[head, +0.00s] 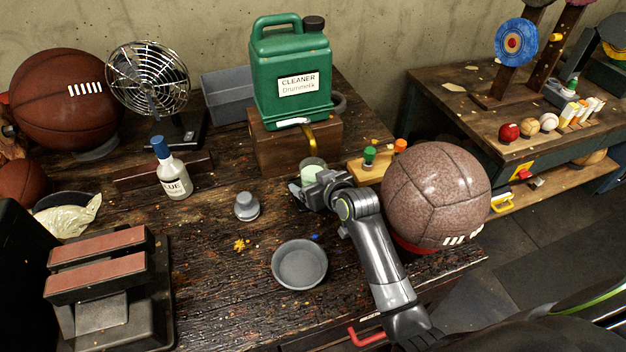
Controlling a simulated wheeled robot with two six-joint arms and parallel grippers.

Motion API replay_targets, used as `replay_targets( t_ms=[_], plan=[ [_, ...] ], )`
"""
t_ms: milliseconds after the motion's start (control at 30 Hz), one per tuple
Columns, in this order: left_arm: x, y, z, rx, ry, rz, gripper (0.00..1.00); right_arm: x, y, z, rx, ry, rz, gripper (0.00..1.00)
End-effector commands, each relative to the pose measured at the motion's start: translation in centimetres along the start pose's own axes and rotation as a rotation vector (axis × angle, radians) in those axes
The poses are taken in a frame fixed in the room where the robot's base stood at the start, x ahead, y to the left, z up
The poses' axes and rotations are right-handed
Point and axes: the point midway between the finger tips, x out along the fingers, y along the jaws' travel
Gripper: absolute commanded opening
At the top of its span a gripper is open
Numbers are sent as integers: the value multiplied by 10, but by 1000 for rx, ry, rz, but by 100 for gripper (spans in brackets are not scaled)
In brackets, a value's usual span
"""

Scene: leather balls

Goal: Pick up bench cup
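A small clear cup with pale green contents (313,167) stands upright on the dark wooden bench (215,290), in front of the wooden box under the green jug. It looks like the bench cup. My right arm reaches in from the lower right, and its gripper (306,187) is right at the near side of the cup, low over the bench. The gripper's body hides the lower part of the cup and the fingertips, so I cannot tell whether the fingers close on it. My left gripper is not in view.
A brown panelled ball (436,195) sits close to the right of my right arm. A grey dish (299,264), a grey knob-like weight (247,206) and a glue bottle (172,170) stand left of it. The green cleaner jug (291,75) stands behind.

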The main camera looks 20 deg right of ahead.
Motion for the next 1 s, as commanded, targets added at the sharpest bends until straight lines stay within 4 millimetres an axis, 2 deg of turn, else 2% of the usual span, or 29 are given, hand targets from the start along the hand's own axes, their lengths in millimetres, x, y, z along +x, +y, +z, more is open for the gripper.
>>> replay_targets(
  t_ms=[267,667,1000],
  plan=[
    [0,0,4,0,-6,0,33,2,0,0,0,1,0,80],
    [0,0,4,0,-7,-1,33,2,0,0,0,0,0,29],
    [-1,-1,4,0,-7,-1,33,1,0,-2,0,2,1,27]
  ],
)
